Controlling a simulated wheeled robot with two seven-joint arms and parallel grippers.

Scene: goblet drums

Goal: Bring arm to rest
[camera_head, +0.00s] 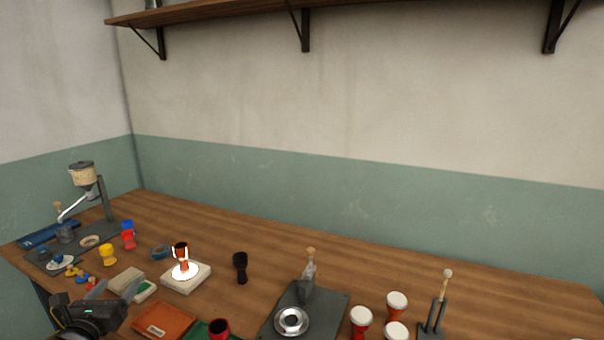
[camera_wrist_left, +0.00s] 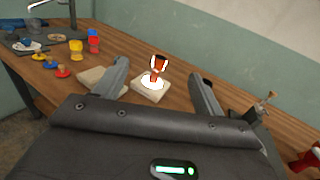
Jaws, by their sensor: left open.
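My left gripper (camera_head: 116,288) is at the lower left of the head view, over the front edge of the workbench (camera_head: 380,274). In the left wrist view its two fingers stand wide apart, with nothing between them. Beyond the fingers, a small orange-red goblet drum (camera_head: 181,251) stands upright on a bright white disc on a pale block (camera_head: 198,281); the drum also shows in the left wrist view (camera_wrist_left: 159,64). The gripper is apart from this drum. My right gripper is not in either view.
A black goblet-shaped piece (camera_head: 240,266) stands right of the pale block. An orange tray (camera_head: 164,320) lies at the front. Several white-topped red drums (camera_head: 396,302) stand at the right. A dispenser on a stand (camera_head: 83,175) is at the far left. The back of the bench is clear.

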